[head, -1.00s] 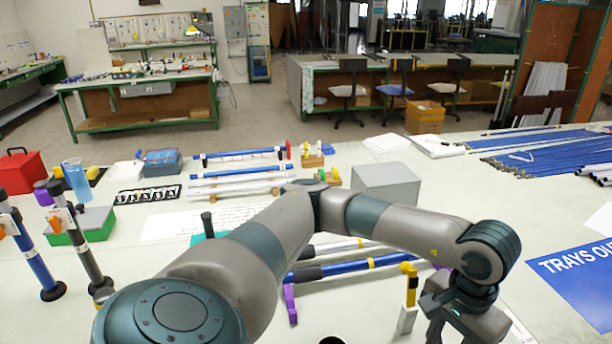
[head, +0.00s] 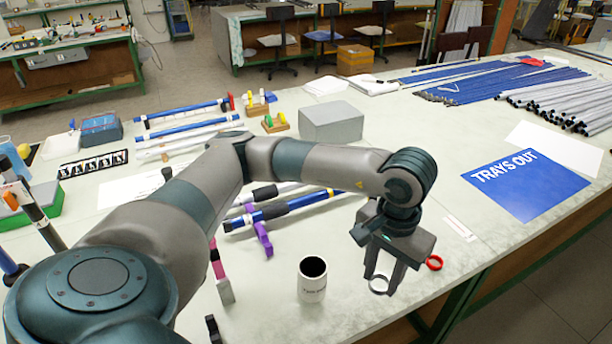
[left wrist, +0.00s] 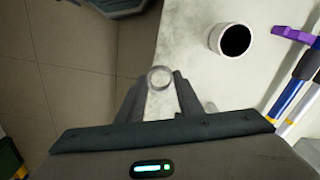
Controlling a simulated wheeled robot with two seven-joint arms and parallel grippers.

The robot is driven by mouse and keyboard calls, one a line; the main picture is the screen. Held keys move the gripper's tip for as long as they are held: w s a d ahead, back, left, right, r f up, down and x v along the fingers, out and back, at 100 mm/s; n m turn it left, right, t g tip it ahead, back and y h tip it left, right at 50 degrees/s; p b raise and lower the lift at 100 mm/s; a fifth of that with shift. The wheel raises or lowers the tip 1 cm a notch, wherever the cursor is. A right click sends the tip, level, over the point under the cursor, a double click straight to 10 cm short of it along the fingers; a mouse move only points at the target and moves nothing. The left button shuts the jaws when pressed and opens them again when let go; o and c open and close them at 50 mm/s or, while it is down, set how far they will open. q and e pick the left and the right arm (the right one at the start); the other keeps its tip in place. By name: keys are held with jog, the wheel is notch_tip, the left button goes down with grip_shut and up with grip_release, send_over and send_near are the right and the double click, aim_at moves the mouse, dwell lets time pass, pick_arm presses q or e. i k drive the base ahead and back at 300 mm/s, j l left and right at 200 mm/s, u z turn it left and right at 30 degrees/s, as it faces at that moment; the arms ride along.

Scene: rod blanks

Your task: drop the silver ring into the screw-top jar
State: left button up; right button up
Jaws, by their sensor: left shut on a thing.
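My left gripper (head: 382,278) is shut on the silver ring (head: 378,285), a thin pale band at its fingertips. The left wrist view shows the ring (left wrist: 160,78) between the tips of the two fingers (left wrist: 160,92). The white jar (head: 312,284) stands upright and open-topped on the table, left of the gripper in the head view, with a dark inside and lettering on its side. The left wrist view shows the jar (left wrist: 231,40) ahead and to the right, apart from the ring. My right gripper is not in view.
A red ring (head: 434,262) lies close to the gripper's right. A purple stand (head: 262,238) and a blue rod (head: 290,207) lie behind the jar. A grey box (head: 332,122) stands farther back. The table's front edge is near the gripper; the tabletop between jar and gripper is clear.

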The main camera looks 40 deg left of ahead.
aim_at(315, 288)
jog(key=u, duration=2.95)
jog(key=k+l, duration=0.1)
jog(key=l, duration=1.3)
jog(key=k+l, duration=0.15)
jog(key=l, duration=0.55)
